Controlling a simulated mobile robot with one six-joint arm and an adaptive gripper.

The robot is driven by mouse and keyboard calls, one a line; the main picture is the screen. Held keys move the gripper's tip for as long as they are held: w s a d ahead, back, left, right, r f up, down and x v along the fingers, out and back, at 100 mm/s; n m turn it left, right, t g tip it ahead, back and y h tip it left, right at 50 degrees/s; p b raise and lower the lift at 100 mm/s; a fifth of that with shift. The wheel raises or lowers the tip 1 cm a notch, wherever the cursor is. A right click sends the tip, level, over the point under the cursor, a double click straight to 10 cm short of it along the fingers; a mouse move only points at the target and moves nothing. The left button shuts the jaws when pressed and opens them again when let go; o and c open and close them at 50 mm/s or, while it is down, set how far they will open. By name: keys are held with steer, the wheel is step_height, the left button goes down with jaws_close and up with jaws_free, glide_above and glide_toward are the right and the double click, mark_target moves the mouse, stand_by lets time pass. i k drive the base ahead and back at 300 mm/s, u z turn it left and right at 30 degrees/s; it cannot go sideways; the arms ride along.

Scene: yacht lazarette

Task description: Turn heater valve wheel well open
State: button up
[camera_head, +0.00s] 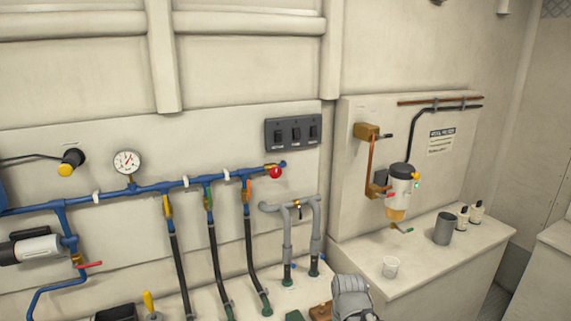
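A small red wheel (275,172) sits at the right end of a blue pipe manifold (152,189) on the back wall. Three valves with yellow-orange or green handles hang below the manifold, with black hoses running down. I cannot tell from any label which of these is the heater valve wheel. A grey rounded part at the bottom edge, right of centre, looks like part of my arm. No gripper fingers show, and nothing is seen touching the red wheel.
A switch panel (292,132) is above the red wheel, and a gauge (127,162) is on the manifold.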

mark_target(276, 172)
steer(key=z, duration=0.45)
steer(key=i, duration=1.4)
steer(key=u, duration=0.15)
